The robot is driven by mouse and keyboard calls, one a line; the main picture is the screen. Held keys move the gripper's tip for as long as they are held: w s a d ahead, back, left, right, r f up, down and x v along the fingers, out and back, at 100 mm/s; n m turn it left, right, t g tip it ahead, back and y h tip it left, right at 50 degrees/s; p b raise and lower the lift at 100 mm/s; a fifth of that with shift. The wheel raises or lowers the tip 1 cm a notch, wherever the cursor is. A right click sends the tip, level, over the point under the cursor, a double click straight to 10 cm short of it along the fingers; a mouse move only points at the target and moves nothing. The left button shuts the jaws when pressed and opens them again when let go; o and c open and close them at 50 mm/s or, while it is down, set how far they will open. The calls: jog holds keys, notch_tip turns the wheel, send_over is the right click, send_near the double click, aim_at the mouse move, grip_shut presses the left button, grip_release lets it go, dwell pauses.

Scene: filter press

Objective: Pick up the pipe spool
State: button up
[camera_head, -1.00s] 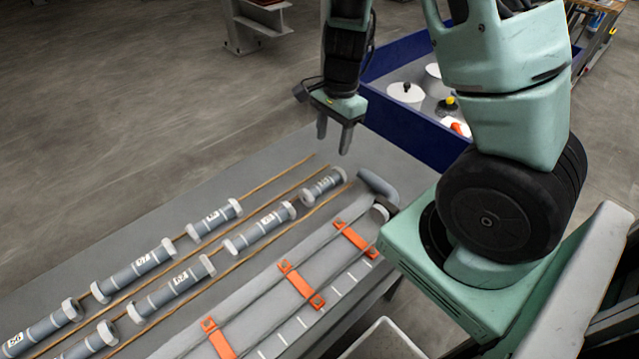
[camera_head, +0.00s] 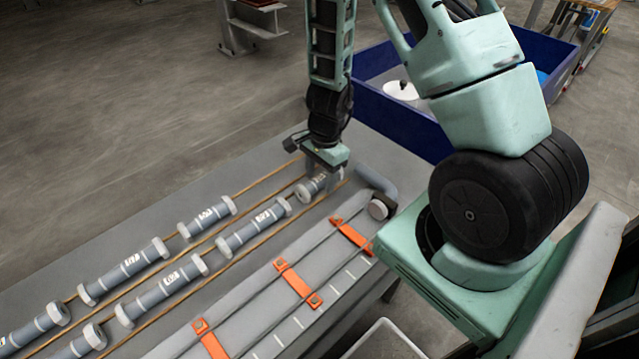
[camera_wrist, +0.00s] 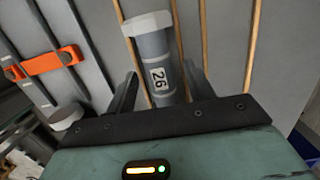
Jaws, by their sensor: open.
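Several grey pipe spools with white end collars lie on wooden strips on the table. The pipe spool at the far right end of its row (camera_head: 308,190) is partly hidden by my gripper (camera_head: 323,178). In the wrist view this spool (camera_wrist: 155,62) carries a label reading 26 and lies between the two fingers of my gripper (camera_wrist: 160,92). The fingers are apart, one on each side of it. I cannot tell whether either finger touches it. The spool's near end is hidden behind the gripper body.
Other spools (camera_head: 253,227) lie in rows to the left. A grey rack with orange clamps (camera_head: 297,284) runs along the near side, with a grey elbow pipe (camera_head: 378,184) at its end. A blue bin (camera_head: 405,128) stands behind the table.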

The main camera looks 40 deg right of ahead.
jog(key=shift+f, duration=0.1)
jog(key=shift+c, duration=0.3)
jog(key=c, duration=1)
jog(key=shift+c, duration=0.2)
